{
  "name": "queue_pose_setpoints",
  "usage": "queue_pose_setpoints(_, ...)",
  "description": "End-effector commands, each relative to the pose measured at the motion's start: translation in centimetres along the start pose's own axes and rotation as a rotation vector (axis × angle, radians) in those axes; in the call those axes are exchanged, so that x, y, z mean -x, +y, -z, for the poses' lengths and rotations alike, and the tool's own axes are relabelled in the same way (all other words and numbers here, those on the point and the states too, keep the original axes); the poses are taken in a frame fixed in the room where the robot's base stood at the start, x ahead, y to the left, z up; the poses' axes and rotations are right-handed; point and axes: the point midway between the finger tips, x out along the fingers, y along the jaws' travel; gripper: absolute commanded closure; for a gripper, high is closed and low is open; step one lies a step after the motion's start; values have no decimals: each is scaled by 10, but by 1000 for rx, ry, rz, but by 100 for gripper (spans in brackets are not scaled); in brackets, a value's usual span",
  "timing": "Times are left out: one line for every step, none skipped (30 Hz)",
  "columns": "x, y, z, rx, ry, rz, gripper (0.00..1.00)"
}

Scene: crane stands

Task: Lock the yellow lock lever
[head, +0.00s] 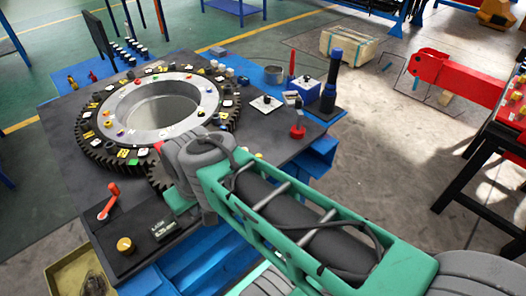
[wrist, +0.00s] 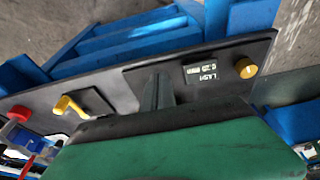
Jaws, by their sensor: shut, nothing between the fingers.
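The yellow lock lever (wrist: 70,106) shows in the wrist view at the left, on a small dark plate at the panel's edge. In the head view my arm hides it. My gripper (wrist: 159,82) is shut and empty, its grey fingers over the dark panel between the lever and a small display. The fingers are clearly apart from the lever, which lies to their left in the wrist view. I cannot tell whether the fingertips touch the panel. In the head view the fingers are hidden behind my arm.
A display (head: 167,228) and a yellow round knob (head: 124,245) sit on the dark table top, with a red-handled lever (head: 108,202) nearby. A large toothed ring (head: 88,150) carrying many small parts stands behind. A red knob (head: 297,132) is at the right corner.

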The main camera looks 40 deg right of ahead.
Motion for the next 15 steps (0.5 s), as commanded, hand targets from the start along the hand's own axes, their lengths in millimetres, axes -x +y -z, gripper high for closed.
queue_pose_setpoints(0,0,0,0,0,0,100)
queue_pose_setpoints(0,0,0,0,0,0,100)
queue_pose_setpoints(1,1,1,-2,-1,1,100)
queue_pose_setpoints(2,2,4,-6,-2,3,100)
queue_pose_setpoints(3,5,7,-13,-5,6,100)
queue_pose_setpoints(6,9,14,-24,-11,14,100)
queue_pose_setpoints(9,14,22,-34,-17,23,100)
queue_pose_setpoints(12,21,31,-46,-23,36,100)
queue_pose_setpoints(16,33,46,-62,-31,59,100)
queue_pose_setpoints(19,44,59,-72,-35,82,100)
queue_pose_setpoints(21,58,72,-79,-38,108,100)
queue_pose_setpoints(24,79,88,-86,-41,147,100)
queue_pose_setpoints(26,97,99,-88,-39,178,100)
queue_pose_setpoints(27,118,108,-91,-34,209,100)
queue_pose_setpoints(29,148,115,-91,-23,249,100)
